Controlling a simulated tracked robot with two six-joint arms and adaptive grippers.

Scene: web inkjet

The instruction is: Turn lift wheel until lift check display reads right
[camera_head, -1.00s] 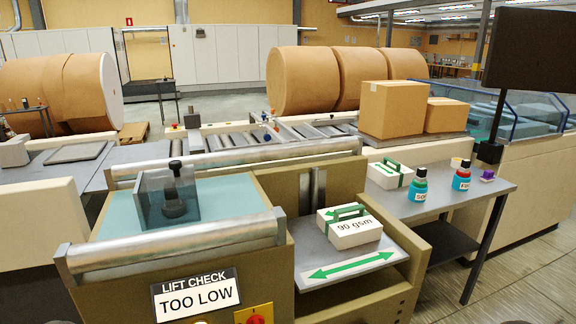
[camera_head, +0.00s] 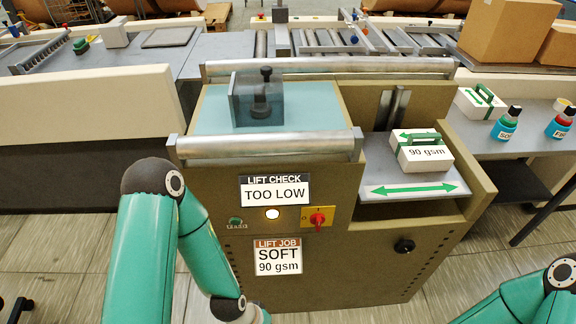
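The lift check display (camera_head: 274,190) is on the front of the brown machine and reads "TOO LOW". Below it are a lit white round lamp (camera_head: 272,213) and a red rotary switch (camera_head: 318,218) on a yellow plate. A black round knob (camera_head: 404,246) sits low on the machine's front right; I cannot tell whether this is the lift wheel. The lift job sign (camera_head: 278,256) reads "SOFT 90 gsm". My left arm comes in at lower left and my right arm at lower right. Both grippers are out of view.
A white "90 gsm" pack (camera_head: 421,153) with a green strap lies on the side shelf (camera_head: 452,197). A clear guard (camera_head: 238,100) stands around a dark post on the machine top. A table with bottles (camera_head: 505,128) is at right. The floor in front is partly free.

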